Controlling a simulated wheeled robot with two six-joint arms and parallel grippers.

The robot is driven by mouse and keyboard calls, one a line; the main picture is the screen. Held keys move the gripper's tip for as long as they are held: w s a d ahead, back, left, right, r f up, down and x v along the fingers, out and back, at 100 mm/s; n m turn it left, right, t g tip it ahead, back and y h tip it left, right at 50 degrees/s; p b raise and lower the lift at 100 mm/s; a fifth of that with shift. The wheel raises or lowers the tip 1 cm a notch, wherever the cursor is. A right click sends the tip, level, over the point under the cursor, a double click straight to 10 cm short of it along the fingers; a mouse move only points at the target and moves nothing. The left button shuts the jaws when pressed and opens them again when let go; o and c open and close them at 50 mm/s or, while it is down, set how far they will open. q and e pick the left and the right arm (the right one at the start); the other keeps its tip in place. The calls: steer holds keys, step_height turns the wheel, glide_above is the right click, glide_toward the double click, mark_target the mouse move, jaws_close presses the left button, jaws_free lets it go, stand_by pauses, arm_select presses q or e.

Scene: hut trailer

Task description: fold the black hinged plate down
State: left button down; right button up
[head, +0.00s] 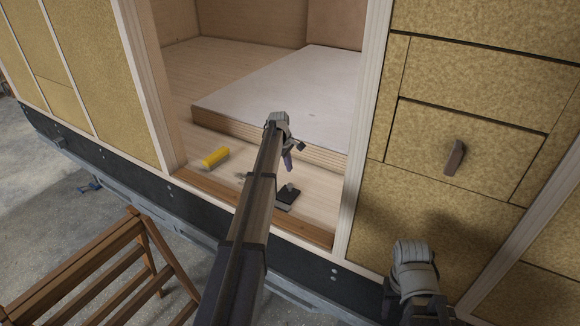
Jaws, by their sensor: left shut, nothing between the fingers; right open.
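The black plate (287,199) is on the light wooden floor inside the doorway, near the sill. A small grey piece shows at its upper side; its hinge and exact tilt are too small to tell. My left gripper (288,161) reaches in through the doorway from the front, with its fingers pointing down. It is shut and empty, above and beyond the plate in the picture, apparently apart from it. My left arm passes just left of the plate. My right gripper (414,296) is open in front of the wall right of the doorway; its fingertips are largely hidden.
A yellow object (215,157) lies on the floor left of the plate. A raised white-topped platform (300,92) stands behind. Door posts (362,130) bound the opening. A brown wooden chair or stool (95,270) stands at lower left. A drawer-like panel has a brown handle (455,158).

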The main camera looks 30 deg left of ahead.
arm_select(q)
steer(key=w+p+v, duration=0.1)
steer(key=p+v, duration=0.5)
steer(key=v, duration=0.1)
steer(key=shift+w+r, duration=0.15)
steer(key=shift+r, duration=0.1)
arm_select(e)
step_height(320, 180, up, 8)
steer(key=shift+f, duration=0.25)
steer(key=shift+a, duration=0.1)
arm_select(q)
steer(key=s+d+m, duration=0.6)
steer(key=s+d, duration=0.3)
steer(key=s, duration=0.3)
steer(key=s+d+m+g, duration=0.1)
steer(key=s+d+m, duration=0.4)
steer(key=s+d, duration=0.55)
steer(key=s+d+m, duration=0.6)
steer(key=s+d, duration=0.1)
steer(key=s, duration=0.7)
steer(key=s+d+f+m+g+y+b, duration=0.1)
steer(key=s+d+f+m+y+b, duration=0.1)
steer(key=d+f+b, duration=0.9)
steer(key=shift+s+f+m, duration=0.55)
steer(key=shift+s+m, duration=0.35)
steer(key=shift+s, duration=0.25)
arm_select(e)
step_height(320, 180, down, 12)
